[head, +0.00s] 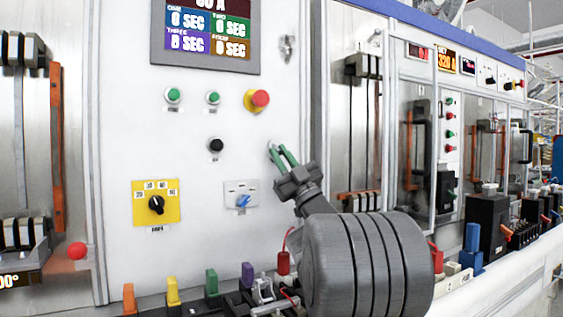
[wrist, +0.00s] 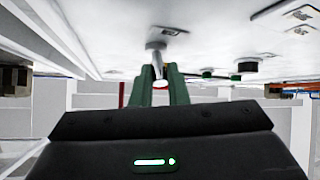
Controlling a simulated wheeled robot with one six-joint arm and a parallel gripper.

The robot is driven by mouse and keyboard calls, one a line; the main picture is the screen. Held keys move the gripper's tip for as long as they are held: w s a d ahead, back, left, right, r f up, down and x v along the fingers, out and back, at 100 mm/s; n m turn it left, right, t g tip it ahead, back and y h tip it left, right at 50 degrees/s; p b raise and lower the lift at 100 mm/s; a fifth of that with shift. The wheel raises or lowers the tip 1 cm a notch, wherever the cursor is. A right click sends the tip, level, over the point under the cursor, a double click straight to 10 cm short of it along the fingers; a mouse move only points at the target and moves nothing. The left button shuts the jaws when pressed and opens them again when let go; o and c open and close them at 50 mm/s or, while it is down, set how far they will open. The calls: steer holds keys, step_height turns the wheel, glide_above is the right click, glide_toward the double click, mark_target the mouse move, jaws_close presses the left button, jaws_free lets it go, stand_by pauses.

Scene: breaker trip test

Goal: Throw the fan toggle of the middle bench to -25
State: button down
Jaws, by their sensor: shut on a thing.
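A metal toggle lever (wrist: 156,52) sticks out of the white panel in the wrist view. My gripper (head: 276,152) reaches the panel in the head view, to the right of the black button. Its green fingers also show in the wrist view (wrist: 160,71), one on each side of the lever, shut on it. The lever's bright end lies between the fingers. In the head view the lever is mostly hidden by the fingertips. I cannot read a label that names it as the fan toggle, nor its angle.
A red mushroom button (head: 260,98), green buttons (head: 174,95), a black button (head: 216,145), a yellow-plated rotary knob (head: 156,204) and a blue knob (head: 243,201) sit on the panel. Another metal toggle (head: 288,46) is above. Coloured terminals (head: 211,282) line the bench below.

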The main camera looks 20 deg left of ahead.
stand_by(0.3)
steer(key=c, duration=1.4)
jaws_free()
steer(key=shift+c, duration=0.2)
steer(key=shift+d+f, duration=0.25)
steer(key=shift+f, duration=0.05)
steer(key=s+d, duration=0.4)
steer(key=d, duration=0.7)
steer(key=shift+s+d+f, duration=0.15)
steer(key=shift+s+d, duration=0.05)
steer(key=shift+d, duration=0.1)
